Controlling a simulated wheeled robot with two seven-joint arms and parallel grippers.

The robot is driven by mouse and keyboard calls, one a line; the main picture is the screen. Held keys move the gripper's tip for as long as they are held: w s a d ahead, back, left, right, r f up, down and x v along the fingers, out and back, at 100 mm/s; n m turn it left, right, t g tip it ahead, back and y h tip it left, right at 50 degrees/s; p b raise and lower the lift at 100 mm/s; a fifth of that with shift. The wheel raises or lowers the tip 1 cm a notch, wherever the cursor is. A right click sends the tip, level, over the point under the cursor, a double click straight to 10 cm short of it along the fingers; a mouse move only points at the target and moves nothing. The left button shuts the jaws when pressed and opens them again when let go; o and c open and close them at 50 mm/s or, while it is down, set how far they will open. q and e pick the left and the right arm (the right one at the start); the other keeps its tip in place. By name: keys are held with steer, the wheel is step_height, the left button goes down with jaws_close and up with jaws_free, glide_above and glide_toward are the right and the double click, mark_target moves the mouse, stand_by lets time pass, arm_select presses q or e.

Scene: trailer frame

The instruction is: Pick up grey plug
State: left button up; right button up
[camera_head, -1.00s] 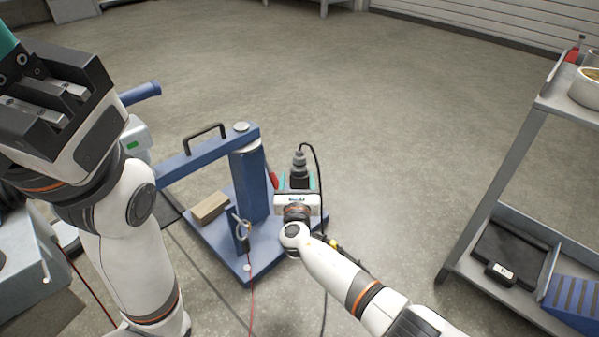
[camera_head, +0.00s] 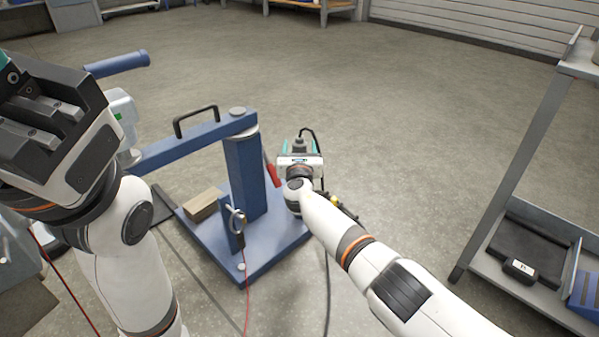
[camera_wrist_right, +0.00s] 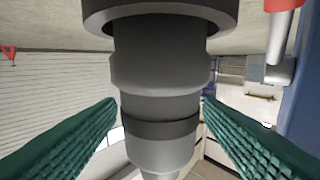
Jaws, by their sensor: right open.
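The grey plug (camera_wrist_right: 160,75) fills the middle of the right wrist view, between the two green ribbed fingers of my right gripper (camera_wrist_right: 160,140). Gaps show between the fingers and the plug, and the jaws are open around it. In the head view the plug (camera_head: 299,144) is a small grey shape just beyond my right gripper (camera_head: 299,152), partly hidden by the gripper body, with a black cable looping beside it. My left gripper (camera_head: 40,115) is raised at the left edge; its fingertips are not clear.
A blue trailer frame (camera_head: 245,175) with a post and handled beam stands left of my right arm. A wooden block (camera_head: 204,204) and a clamp with a red cable sit on its base. A grey shelf cart (camera_head: 510,170) stands at the right.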

steer(key=shift+w, duration=0.2)
jaws_close()
stand_by(0.3)
steer(key=shift+r, duration=0.15)
